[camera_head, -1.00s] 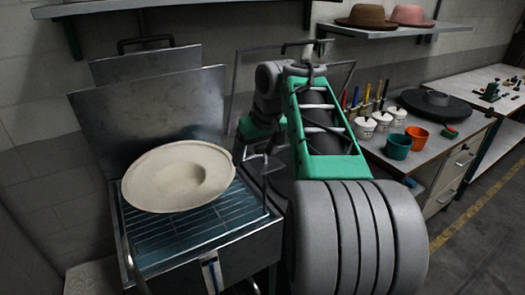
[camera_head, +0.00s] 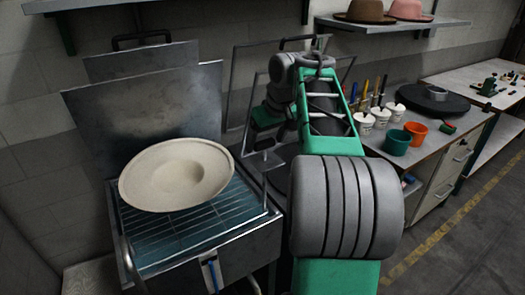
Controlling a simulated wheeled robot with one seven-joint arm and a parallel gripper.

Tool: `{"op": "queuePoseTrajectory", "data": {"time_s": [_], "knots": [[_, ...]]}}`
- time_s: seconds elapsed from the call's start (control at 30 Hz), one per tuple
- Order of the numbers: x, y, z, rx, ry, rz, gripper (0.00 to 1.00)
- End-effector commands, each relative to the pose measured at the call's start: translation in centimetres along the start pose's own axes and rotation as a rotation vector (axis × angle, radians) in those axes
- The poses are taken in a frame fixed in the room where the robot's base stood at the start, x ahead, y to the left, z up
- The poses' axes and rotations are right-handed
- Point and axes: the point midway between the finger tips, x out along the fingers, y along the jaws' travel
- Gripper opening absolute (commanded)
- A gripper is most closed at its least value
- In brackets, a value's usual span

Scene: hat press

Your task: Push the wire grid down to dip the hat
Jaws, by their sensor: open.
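The cream wide-brimmed hat (camera_head: 205,158) lies on the wire grid (camera_head: 232,203), over the blue-tinted inside of the metal tank (camera_head: 250,240). Its brim is tilted toward the camera and its crown shows in the middle. The hat hides the back left part of the grid. My gripper (camera_head: 262,150) is beside the right rim of the tank, to the right of the hat and apart from it. It is small and dark here, open, with nothing seen between its fingers.
A raised metal lid (camera_head: 145,115) stands behind the tank. A thin metal frame (camera_head: 233,85) rises behind my arm. At right, a bench (camera_head: 440,150) holds cups, brushes, a green pot (camera_head: 396,142) and an orange pot (camera_head: 416,133). The floor at lower right is clear.

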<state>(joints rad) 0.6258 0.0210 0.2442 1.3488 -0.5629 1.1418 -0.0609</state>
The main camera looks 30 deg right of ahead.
Motion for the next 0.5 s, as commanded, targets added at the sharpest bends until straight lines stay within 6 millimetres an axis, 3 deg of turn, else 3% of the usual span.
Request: {"op": "queuePoseTrajectory", "data": {"time_s": [0.03, 0.2, 0.5], "knots": [[1.3, -0.2, 0.1, -0.002, -0.003, -0.004, 0.84], [4.0, -0.1, 0.0, -0.002, -0.002, -0.003, 0.84], [4.8, 0.1, 0.1, 0.001, 0.0, 0.0, 0.84]]}}
